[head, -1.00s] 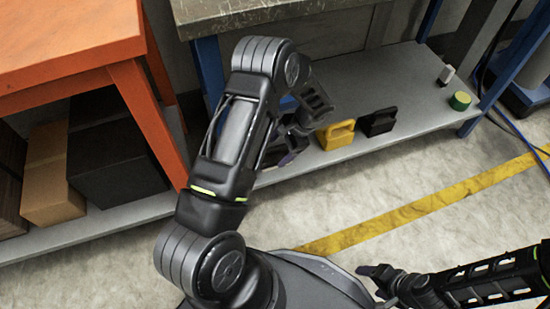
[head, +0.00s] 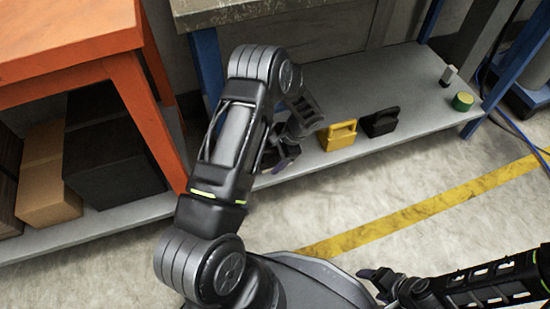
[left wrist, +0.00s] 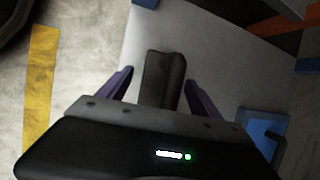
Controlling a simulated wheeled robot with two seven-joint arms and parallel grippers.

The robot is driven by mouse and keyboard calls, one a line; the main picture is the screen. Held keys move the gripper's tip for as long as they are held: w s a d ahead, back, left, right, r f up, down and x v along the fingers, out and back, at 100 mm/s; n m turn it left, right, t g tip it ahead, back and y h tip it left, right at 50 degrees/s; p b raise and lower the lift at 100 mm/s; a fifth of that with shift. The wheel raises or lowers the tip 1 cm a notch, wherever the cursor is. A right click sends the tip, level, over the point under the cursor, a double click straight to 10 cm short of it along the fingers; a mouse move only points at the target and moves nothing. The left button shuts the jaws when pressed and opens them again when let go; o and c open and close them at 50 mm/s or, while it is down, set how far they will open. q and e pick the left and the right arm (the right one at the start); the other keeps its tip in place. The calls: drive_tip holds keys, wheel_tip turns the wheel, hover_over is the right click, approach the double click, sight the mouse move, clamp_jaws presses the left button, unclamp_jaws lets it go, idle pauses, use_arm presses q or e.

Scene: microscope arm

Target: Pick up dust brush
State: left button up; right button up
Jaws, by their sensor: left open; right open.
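In the left wrist view a dark, long block-like thing (left wrist: 163,78), which looks like the dust brush, lies on the grey lower shelf between the two finger tips. My left gripper (left wrist: 160,92) is open, one finger on each side of it, with a gap on both sides. In the head view my left gripper (head: 280,160) is low over the shelf, and my forearm hides most of what lies under it. My right gripper (head: 374,278) is open and empty over the floor at lower right, far from the shelf.
On the shelf (head: 345,85) to the right stand a yellow case (head: 338,136), a black case (head: 380,122), a green round tin (head: 462,101) and a small white-topped bottle (head: 448,75). A blue leg (head: 207,75) and an orange table (head: 65,45) with boxes are at left.

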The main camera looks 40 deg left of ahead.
sight(272, 150)
use_arm(q)
drive_tip(key=shift+c, duration=0.3)
clamp_jaws()
idle(0.6)
drive_tip(key=shift+r, duration=0.1)
drive_tip(key=shift+r+p, duration=0.3)
drive_tip(key=shift+r, duration=0.1)
wheel_tip(272, 150, up, 3)
drive_tip(key=shift+r+p, duration=0.1)
drive_tip(key=shift+p, duration=0.7)
drive_tip(key=w+d, duration=0.4)
drive_tip(key=d, duration=0.3)
drive_tip(key=w+d+p, duration=0.1)
drive_tip(key=w+d, duration=0.4)
drive_tip(key=d, duration=0.3)
drive_tip(key=shift+d+f, duration=0.3)
